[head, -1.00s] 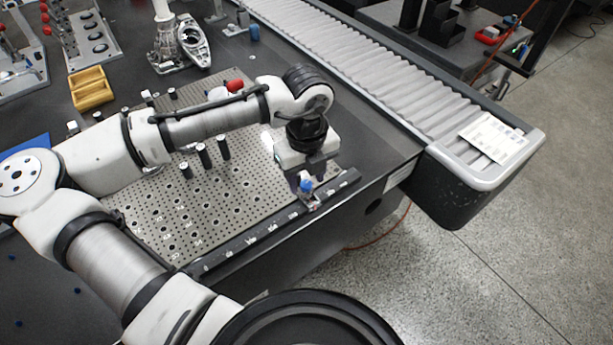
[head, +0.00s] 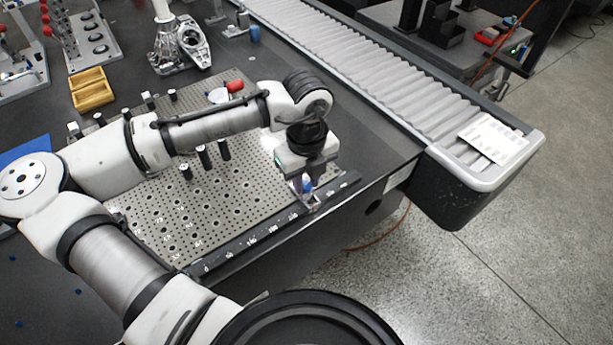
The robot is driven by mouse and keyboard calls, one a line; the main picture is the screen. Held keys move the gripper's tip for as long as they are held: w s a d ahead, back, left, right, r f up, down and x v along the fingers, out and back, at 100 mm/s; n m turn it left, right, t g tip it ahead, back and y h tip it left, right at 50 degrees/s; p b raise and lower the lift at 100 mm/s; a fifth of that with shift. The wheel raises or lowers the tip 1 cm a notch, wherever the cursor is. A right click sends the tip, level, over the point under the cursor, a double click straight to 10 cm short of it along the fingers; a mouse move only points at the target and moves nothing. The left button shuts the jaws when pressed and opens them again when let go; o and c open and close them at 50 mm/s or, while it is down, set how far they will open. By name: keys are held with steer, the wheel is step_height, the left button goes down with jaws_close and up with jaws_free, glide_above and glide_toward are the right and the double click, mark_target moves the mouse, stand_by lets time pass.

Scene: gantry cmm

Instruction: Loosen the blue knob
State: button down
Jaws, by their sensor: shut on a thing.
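The blue knob (head: 307,184) sits near the right end of the black scale rail (head: 262,239), at the front edge of the perforated plate. My gripper (head: 306,188) points down over the rail, with its fingers around the knob. It is shut on the blue knob. The fingers partly hide the knob, and its lower part and the clamp under it are hard to make out.
The perforated plate (head: 200,217) carries several dark posts left of my gripper. A red-ended part (head: 235,86) stands behind my forearm. A roller conveyor (head: 400,95) with a white sheet (head: 493,140) runs along the right. The floor in front is clear.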

mark_target(307, 185)
steer(key=n+p, duration=0.2)
steer(key=n, duration=0.2)
steer(key=shift+d, duration=0.1)
steer(key=shift+n+p, duration=0.75)
steer(key=shift+n, duration=1.65)
steer(key=c, duration=1.2)
jaws_free()
step_height(307, 185, up, 14)
